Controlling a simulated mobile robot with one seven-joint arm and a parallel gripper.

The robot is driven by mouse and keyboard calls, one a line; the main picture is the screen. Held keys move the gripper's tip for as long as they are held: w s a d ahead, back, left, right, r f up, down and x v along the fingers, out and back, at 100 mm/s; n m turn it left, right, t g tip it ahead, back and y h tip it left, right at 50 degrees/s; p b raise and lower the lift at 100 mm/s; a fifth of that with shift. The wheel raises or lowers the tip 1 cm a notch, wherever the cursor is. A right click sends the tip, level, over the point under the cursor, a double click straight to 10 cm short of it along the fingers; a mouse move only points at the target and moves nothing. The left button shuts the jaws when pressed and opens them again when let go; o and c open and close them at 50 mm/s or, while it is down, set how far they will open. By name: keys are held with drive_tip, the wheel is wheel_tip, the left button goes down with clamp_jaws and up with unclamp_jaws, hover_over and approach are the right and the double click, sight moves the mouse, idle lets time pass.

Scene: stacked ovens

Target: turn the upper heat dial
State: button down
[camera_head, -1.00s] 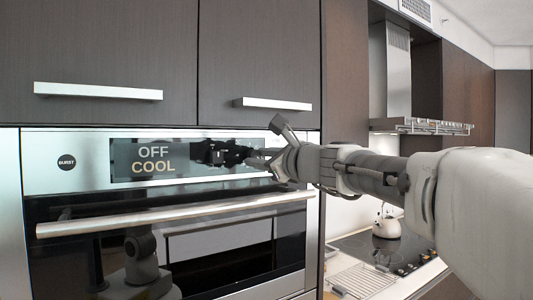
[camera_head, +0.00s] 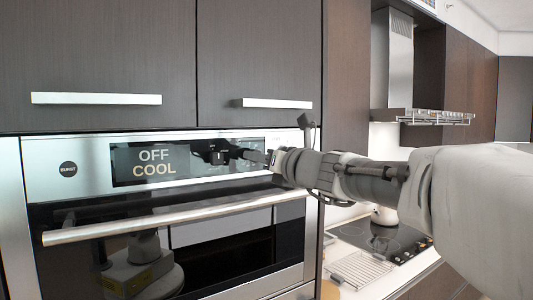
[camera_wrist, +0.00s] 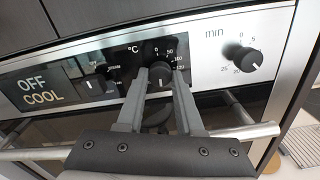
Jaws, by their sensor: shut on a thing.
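The heat dial (camera_wrist: 161,76), a dark round knob marked °C, is on the silver oven panel in the middle of the wrist view. My gripper (camera_wrist: 158,70) has one finger on each side of this dial and is shut on it. In the head view my gripper (camera_head: 268,158) reaches the right part of the panel from the right; the dial there is mostly hidden by the gripper. The display (camera_head: 152,163) reads OFF COOL, and it also shows in the wrist view (camera_wrist: 40,89).
A min dial (camera_wrist: 245,58) is right of the gripped dial, and another dark knob (camera_wrist: 96,87) is left of it. The oven door handle (camera_head: 180,215) runs below the panel. Cabinet handles (camera_head: 96,98) are above. A hob (camera_head: 385,240) lies at right.

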drive_tip(key=shift+m, duration=0.5)
drive_tip(key=c, duration=0.5)
unclamp_jaws()
drive_tip(key=shift+c, duration=0.2)
drive_tip(key=v, duration=1.7)
drive_tip(key=shift+s, duration=0.2)
drive_tip(key=shift+d, duration=0.15)
